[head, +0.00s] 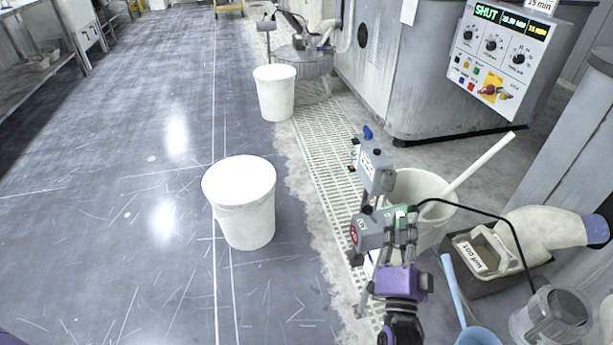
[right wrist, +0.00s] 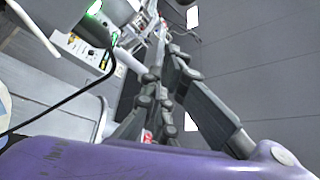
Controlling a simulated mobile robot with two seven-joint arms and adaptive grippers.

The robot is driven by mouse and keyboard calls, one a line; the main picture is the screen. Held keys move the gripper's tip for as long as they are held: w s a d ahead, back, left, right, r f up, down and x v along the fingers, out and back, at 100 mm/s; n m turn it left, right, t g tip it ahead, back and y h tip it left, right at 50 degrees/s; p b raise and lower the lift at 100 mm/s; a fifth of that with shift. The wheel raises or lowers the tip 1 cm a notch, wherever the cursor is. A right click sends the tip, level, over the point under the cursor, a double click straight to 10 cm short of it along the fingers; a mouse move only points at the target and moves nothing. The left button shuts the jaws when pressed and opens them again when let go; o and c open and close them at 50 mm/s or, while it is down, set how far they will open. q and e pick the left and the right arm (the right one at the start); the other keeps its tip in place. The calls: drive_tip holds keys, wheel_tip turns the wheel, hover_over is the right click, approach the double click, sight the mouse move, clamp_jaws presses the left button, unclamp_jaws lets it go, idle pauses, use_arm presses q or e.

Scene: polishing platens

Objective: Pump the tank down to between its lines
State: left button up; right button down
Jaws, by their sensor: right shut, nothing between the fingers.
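My right gripper (head: 405,228) is shut and empty, with its fingertips up against or just in front of a grey box with a red round mark (head: 369,234); I cannot tell if they touch. A green light (head: 401,211) shows beside the fingertips, and a black cable runs off to the right. In the right wrist view the dark fingers of my right gripper (right wrist: 160,95) appear close together. A grey post unit with a blue knob (head: 376,170) stands just above the box. I cannot tell which vessel is the tank, and no level lines are readable. My left gripper is out of view.
A white bucket (head: 412,186) holding a pale stick (head: 482,165) stands behind the box. White lidded buckets (head: 242,215) (head: 274,95) stand along the floor grating (head: 330,140). A control panel (head: 500,50) reads SHUT. The left floor is clear.

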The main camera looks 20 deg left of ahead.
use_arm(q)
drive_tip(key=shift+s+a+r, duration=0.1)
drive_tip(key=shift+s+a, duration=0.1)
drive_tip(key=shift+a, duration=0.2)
use_arm(e)
drive_tip(key=v, duration=0.5)
drive_tip(key=shift+s+a+r, duration=0.1)
drive_tip(key=shift+s+a, duration=0.1)
drive_tip(key=shift+s, duration=0.05)
